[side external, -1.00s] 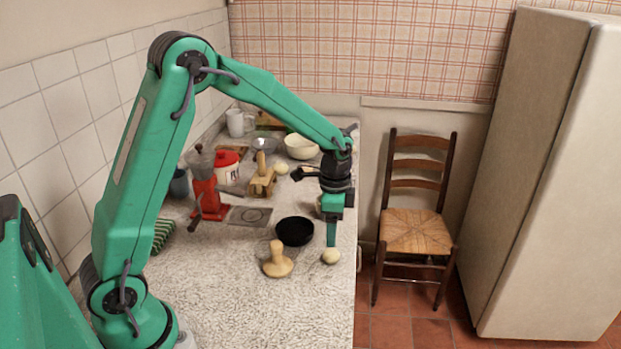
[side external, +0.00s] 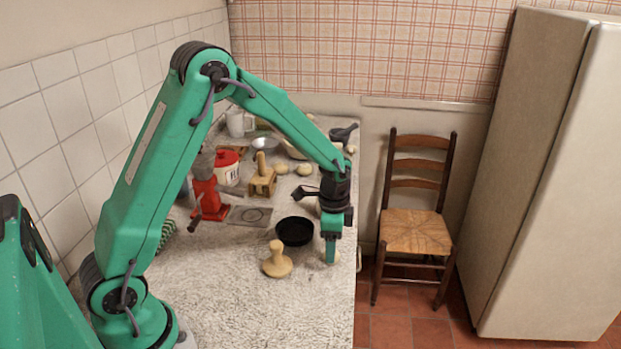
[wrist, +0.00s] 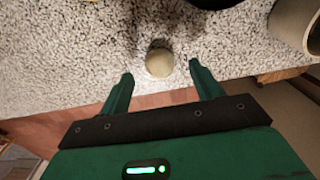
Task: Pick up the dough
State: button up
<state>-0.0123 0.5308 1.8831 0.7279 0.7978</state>
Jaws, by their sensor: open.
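The dough (side external: 335,257) is a small pale round ball on the speckled counter (side external: 235,310), near its right edge. In the side view my gripper (side external: 330,261) is low over it, and a finger hides part of it. In the wrist view the dough (wrist: 159,60) shows between and slightly beyond the tips of my two green fingers (wrist: 160,70). The gripper is open, with a gap visible on each side of the dough. I cannot tell the exact height of the fingertips above the counter.
A black bowl (side external: 294,231) and a wooden press (side external: 277,261) stand left of the gripper. Farther back are a red grinder (side external: 207,195), a red-lidded canister (side external: 227,170) and other pale balls (side external: 304,169). The front counter is clear. A chair (side external: 413,232) stands beyond the right edge.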

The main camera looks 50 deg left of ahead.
jog(key=shift+f, duration=1.4)
jog(key=c, duration=1)
